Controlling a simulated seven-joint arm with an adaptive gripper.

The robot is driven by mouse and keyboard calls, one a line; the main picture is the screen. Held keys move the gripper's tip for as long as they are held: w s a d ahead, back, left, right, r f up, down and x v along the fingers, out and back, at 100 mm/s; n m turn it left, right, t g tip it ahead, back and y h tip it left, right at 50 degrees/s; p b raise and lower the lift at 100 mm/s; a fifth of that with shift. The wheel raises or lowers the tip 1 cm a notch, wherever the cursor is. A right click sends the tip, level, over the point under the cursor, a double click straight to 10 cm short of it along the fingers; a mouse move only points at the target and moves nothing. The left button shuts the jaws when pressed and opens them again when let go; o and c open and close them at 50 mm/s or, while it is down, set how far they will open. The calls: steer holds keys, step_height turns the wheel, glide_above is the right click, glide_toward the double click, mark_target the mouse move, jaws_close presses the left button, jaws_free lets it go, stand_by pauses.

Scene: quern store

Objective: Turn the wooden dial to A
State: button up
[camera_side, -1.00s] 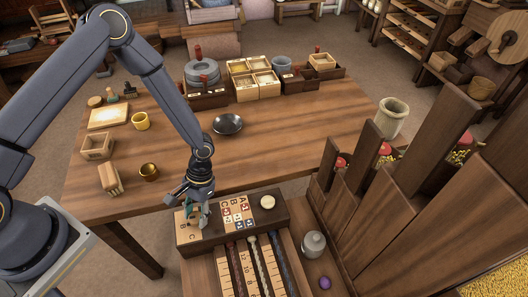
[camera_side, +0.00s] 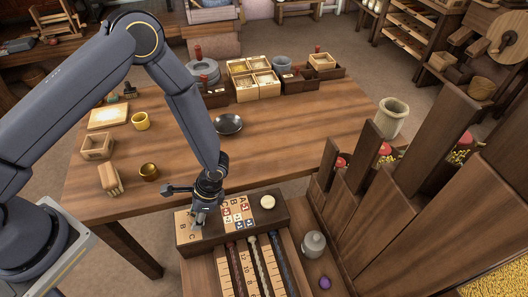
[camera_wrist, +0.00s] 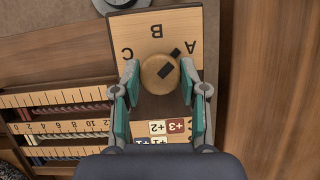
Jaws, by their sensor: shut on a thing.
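The wooden dial (camera_wrist: 153,76) is a round pale knob on a lettered plate (camera_wrist: 180,22) in the wrist view. A dark bar on it points to the upper right, between the letters B (camera_wrist: 156,31) and A (camera_wrist: 190,103). C (camera_wrist: 127,54) lies to the left. My gripper (camera_wrist: 158,88) has one finger on each side of the dial and is shut on it. In the side view my gripper (camera_side: 199,219) reaches down to the left end of the dark wooden box, hiding the dial; B and C show beside it.
A second lettered panel (camera_side: 238,210) with red and blue tiles and a pale round knob (camera_side: 267,202) sit on the same box. Striped scales (camera_side: 255,265) lie in front.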

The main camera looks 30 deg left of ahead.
steer(key=shift+m+t, duration=0.4)
steer(key=shift+m, duration=0.6)
steer(key=o, duration=1.1)
steer(key=shift+r, duration=0.1)
steer(key=v, duration=1.1)
steer(key=shift+d+r, duration=0.3)
steer(key=shift+d, duration=0.1)
steer(key=shift+w, duration=0.1)
